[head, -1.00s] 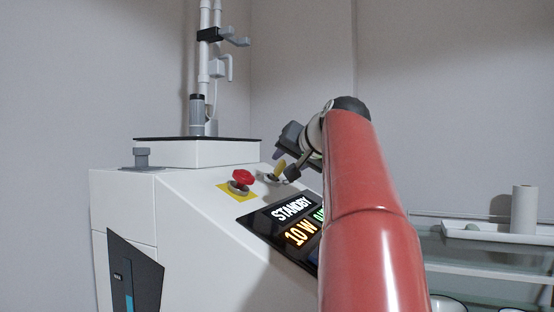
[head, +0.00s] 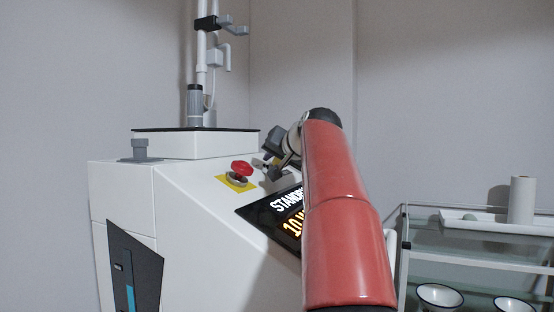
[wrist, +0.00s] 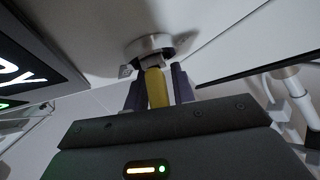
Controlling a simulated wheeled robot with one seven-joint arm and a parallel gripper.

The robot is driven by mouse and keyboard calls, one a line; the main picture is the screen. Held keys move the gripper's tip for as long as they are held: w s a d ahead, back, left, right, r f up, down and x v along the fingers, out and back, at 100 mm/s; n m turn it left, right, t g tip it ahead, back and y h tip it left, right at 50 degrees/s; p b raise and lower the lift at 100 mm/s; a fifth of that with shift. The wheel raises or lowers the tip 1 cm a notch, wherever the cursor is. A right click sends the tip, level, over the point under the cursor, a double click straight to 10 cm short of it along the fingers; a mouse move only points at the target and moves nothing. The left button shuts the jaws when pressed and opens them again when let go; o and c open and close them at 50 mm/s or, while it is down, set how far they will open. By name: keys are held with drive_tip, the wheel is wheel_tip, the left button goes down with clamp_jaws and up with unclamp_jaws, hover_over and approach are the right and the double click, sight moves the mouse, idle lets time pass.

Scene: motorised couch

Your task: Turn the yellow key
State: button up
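The yellow key (wrist: 156,88) stands out from a round metal collar (wrist: 149,46) on the white panel in the wrist view. My gripper (wrist: 158,84) reaches the key, with one dark finger on each side of it. The fingers are very close to the key's sides; whether they press on it is not clear. In the head view my gripper (head: 275,170) is at the sloped panel, right of the red button (head: 241,168), and hides most of the key.
The red button on its yellow plate is close left of my gripper. A dark display (head: 272,214) reading STANDBY lies below, partly behind my arm. A grey post (head: 140,149) stands on the white machine (head: 190,220). A glass-shelved cart (head: 470,237) with bowls stands right.

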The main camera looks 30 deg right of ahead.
clamp_jaws()
drive_tip(key=shift+n+t+y+b, duration=0.5)
drive_tip(key=shift+n+y, duration=0.3)
drive_tip(key=shift+n, duration=0.3)
drive_tip(key=shift+w+a+r+n+y, duration=0.1)
drive_tip(key=shift+a+n+y, duration=0.15)
drive_tip(key=shift+n+y, duration=0.3)
drive_tip(key=shift+n+y, duration=0.95)
drive_tip(key=shift+n, duration=0.1)
drive_tip(key=shift+a+n+y, duration=0.2)
drive_tip(key=shift+n+y, duration=0.3)
drive_tip(key=shift+n, duration=0.2)
